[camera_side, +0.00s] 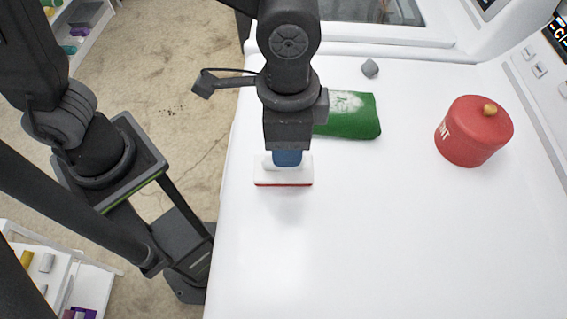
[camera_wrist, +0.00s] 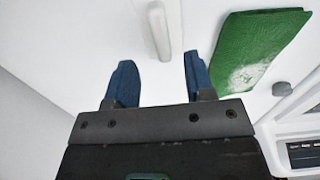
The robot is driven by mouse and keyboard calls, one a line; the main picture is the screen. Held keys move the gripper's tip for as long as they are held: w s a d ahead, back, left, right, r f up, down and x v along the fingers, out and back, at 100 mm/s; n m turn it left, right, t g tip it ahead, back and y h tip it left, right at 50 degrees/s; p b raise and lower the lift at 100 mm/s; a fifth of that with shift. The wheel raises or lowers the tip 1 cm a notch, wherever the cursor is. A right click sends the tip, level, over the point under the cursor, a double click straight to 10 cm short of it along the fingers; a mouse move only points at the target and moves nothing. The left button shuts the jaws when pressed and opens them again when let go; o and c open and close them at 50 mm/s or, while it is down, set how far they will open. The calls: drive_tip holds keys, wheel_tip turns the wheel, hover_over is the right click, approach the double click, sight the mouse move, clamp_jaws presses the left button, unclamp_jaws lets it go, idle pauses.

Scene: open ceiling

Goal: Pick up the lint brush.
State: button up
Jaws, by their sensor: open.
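The lint brush (camera_side: 283,172) is a white block with a red lower edge, lying on the white counter (camera_side: 330,240). In the wrist view it shows as a pale raised bar (camera_wrist: 159,27) running off the top edge. My gripper (camera_side: 287,160) is over the brush in the side view and hides part of it. In the wrist view my gripper (camera_wrist: 159,58) has its two blue fingers apart, and the near end of the bar lies between the fingertip lines. No grip on the brush shows. I cannot tell the exact height of the fingertips above it.
A green packet with white patches (camera_side: 352,118) lies just right of my gripper, also in the wrist view (camera_wrist: 254,45). A small grey lump (camera_side: 370,68) sits behind it. A red canister with a gold knob (camera_side: 472,134) stands at right. The front counter is clear.

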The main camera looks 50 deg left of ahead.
sight(266, 174)
drive_tip(key=shift+s+a+f, duration=0.1)
drive_tip(key=shift+a+f, duration=0.05)
drive_tip(key=shift+f, duration=1.3)
drive_tip(key=shift+a+f, duration=0.1)
drive_tip(key=shift+f, duration=1.3)
clamp_jaws()
